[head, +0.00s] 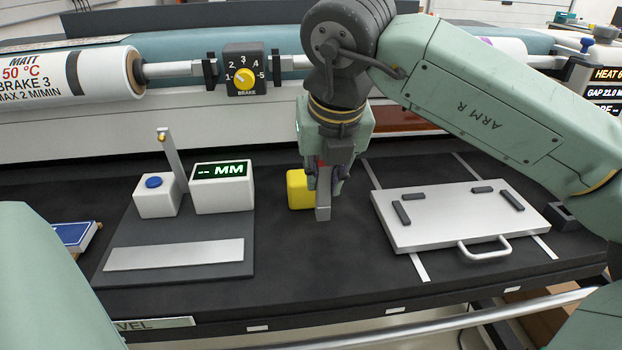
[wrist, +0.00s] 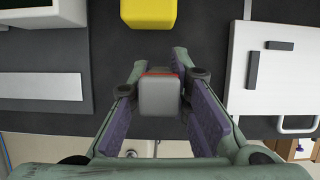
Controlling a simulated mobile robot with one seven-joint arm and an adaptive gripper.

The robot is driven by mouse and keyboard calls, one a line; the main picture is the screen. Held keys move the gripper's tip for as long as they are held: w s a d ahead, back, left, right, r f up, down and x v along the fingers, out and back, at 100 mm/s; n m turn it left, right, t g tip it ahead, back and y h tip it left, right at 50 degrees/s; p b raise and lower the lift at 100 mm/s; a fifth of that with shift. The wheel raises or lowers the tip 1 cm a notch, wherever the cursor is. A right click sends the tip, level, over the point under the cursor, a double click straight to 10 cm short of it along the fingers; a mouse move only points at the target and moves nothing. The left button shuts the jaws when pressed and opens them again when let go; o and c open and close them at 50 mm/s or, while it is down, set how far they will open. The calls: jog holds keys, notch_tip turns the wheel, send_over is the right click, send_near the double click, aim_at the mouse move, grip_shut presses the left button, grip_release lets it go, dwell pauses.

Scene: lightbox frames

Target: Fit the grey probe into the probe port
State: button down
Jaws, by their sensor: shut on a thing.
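My gripper (head: 325,184) is shut on a small grey block, which I take for the grey probe (head: 323,208). The probe hangs below the fingers, over the dark bench top. In the wrist view the probe (wrist: 160,98) sits between the two fingers (wrist: 160,82), with a red band along its far edge. I cannot tell for sure which thing is the probe port. A small dark open-topped box (head: 564,216) stands at the right, beyond the metal plate. A white display box (head: 222,188) reading "-- MM" stands at the left.
A yellow block (head: 297,190) stands close behind the probe, to its left. A silver plate with a handle (head: 455,213) lies to the right. A white box with a blue button (head: 156,196) and an upright post (head: 170,158) stand left. Dark bench top is free in front.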

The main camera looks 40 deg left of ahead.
jog(key=a+f, duration=0.1)
jog(key=a+f+p, duration=0.1)
jog(key=a+f, duration=0.1)
jog(key=shift+w+f, duration=0.15)
jog(key=shift+f, duration=0.25)
jog(key=shift+f, duration=0.2)
jog(key=c, duration=1.5)
grip_release()
jog(key=shift+d, duration=0.1)
jog(key=shift+r, duration=0.1)
